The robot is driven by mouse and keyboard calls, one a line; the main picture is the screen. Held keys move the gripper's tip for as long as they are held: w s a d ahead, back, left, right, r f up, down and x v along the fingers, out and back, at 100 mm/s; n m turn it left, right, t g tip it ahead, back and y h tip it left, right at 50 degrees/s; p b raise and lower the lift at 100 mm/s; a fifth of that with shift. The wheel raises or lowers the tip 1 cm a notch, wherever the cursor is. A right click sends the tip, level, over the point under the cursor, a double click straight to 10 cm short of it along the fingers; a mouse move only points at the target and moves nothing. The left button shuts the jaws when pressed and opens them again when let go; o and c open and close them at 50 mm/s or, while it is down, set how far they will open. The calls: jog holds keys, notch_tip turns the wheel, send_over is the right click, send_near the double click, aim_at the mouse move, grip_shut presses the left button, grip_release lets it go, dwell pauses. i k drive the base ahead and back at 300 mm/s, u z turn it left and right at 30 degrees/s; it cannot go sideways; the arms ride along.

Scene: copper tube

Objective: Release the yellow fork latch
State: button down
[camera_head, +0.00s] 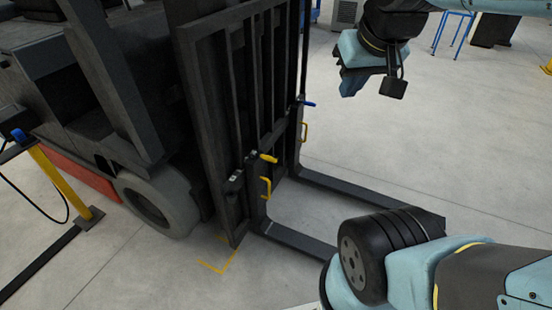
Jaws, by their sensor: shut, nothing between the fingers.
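The yellow fork latch (268,158) is a small lever at the top of the near fork, against the forklift's dark carriage. It sticks out to the right. A yellow D-shaped handle (266,188) is on the fork's upright just below it. My gripper (348,88) is at the upper right, hanging in the air with its tip pointing down. It is shut and empty. It shows well to the right of and above the latch in the picture, apart from it. My dark arm end (388,30) and a small black box beside it partly hide the gripper.
The near fork (300,241) runs low toward the right. The dark mast (215,110) stands at left. Open grey floor (440,140) lies to the right.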

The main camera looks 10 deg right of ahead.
aim_at(269, 159)
jog(key=u, duration=1.6)
jog(key=i, duration=0.1)
jog(key=z, duration=3.05)
jog(key=k, duration=1.6)
jog(key=u, duration=0.25)
jog(key=i, duration=1)
jog(key=u, duration=0.1)
